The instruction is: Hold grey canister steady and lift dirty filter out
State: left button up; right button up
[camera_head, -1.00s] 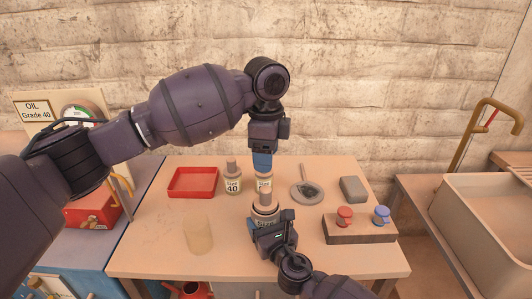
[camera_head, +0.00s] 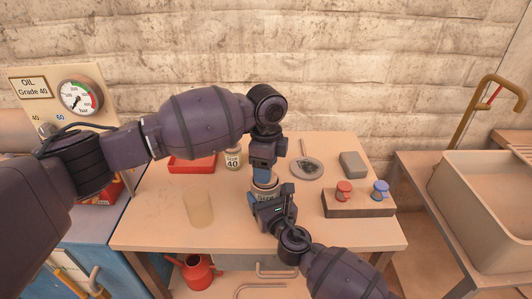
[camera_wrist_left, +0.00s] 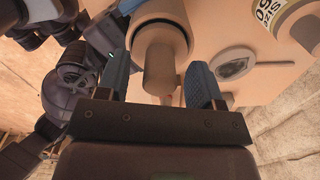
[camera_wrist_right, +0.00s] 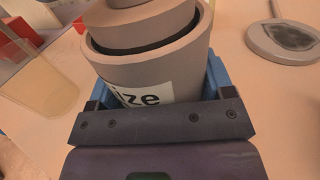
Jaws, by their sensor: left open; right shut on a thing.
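The grey canister (camera_head: 264,191) stands on the table, mostly hidden by my grippers in the head view. In the right wrist view the canister (camera_wrist_right: 150,68) carries a label, and my right gripper (camera_wrist_right: 158,95) is shut on its sides. The dirty filter (camera_wrist_right: 143,25) sits inside the canister's open top, with a dark gap around it. In the left wrist view the filter's knob (camera_wrist_left: 159,72) points up between the blue fingers of my left gripper (camera_wrist_left: 160,85). The left gripper is open above the canister, fingers apart from the knob.
A red tray (camera_head: 191,164) and a small labelled bottle (camera_head: 233,159) stand at the back. A translucent cup (camera_head: 198,208) is at left. A round grey dish (camera_head: 307,168), a grey block (camera_head: 353,164) and a rack (camera_head: 358,204) with red and blue knobs are at right.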

pick_arm(q)
jog(key=shift+f, duration=0.55)
jog(key=c, duration=1)
jog(key=shift+r, duration=4.75)
jog(key=shift+r, duration=0.1)
jog(key=shift+r, duration=0.45)
pick_arm(e)
jog(key=o, duration=1.1)
